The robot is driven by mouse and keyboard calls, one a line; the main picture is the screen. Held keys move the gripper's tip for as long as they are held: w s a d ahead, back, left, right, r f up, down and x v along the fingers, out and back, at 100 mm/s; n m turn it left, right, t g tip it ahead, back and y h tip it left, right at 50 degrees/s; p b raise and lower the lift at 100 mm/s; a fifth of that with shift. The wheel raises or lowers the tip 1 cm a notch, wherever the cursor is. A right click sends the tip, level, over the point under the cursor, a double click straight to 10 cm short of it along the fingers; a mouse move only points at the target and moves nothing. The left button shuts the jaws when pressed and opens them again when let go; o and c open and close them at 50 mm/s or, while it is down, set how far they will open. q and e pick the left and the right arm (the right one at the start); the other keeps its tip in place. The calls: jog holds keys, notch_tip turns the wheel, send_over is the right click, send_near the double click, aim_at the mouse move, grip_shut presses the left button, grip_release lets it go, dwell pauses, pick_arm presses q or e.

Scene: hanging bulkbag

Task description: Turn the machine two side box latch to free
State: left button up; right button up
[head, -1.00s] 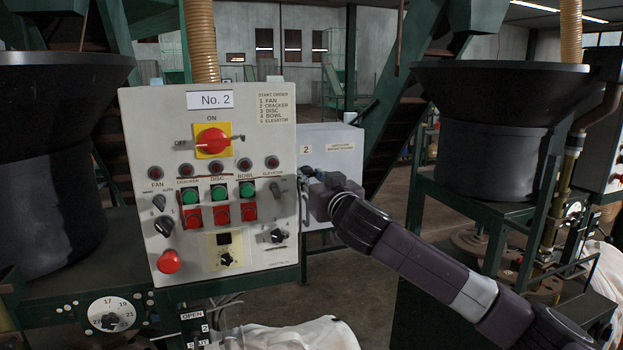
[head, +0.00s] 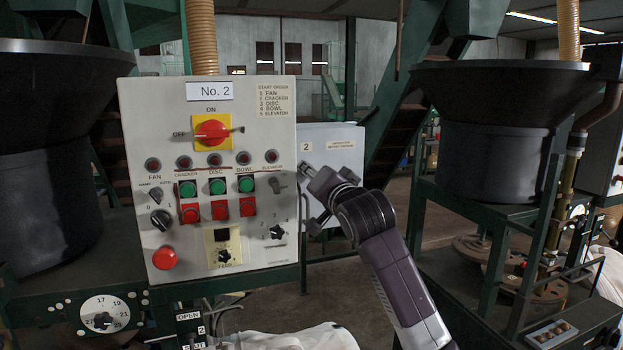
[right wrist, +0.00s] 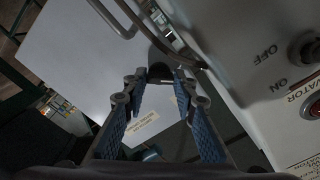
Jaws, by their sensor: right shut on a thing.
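The machine two side box (head: 345,142) is pale grey, marked "2", and stands behind the right edge of the control panel. It also shows in the right wrist view (right wrist: 85,60). My right gripper (head: 312,178) is at the side box's left part, beside the panel edge. In the right wrist view my right gripper (right wrist: 160,78) has its blue-padded fingers apart at the base, with the tips closed about a dark latch (right wrist: 160,70). In the head view the gripper hides the latch, and I cannot tell its exact angle. My left gripper is out of view.
The "No. 2" control panel (head: 270,130) with switches and buttons stands close to the left of my right gripper. A bent metal rod (right wrist: 112,20) shows near the fingertips in the right wrist view. A large dark bowl (head: 490,90) stands to the right.

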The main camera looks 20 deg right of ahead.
jog(key=m+p, duration=0.4)
jog(key=m, duration=0.5)
jog(key=shift+m, duration=0.4)
dwell(0.4)
jog(key=o, duration=0.9)
jog(key=shift+d, duration=0.1)
jog(key=shift+c, duration=0.2)
jog(key=shift+s, duration=0.1)
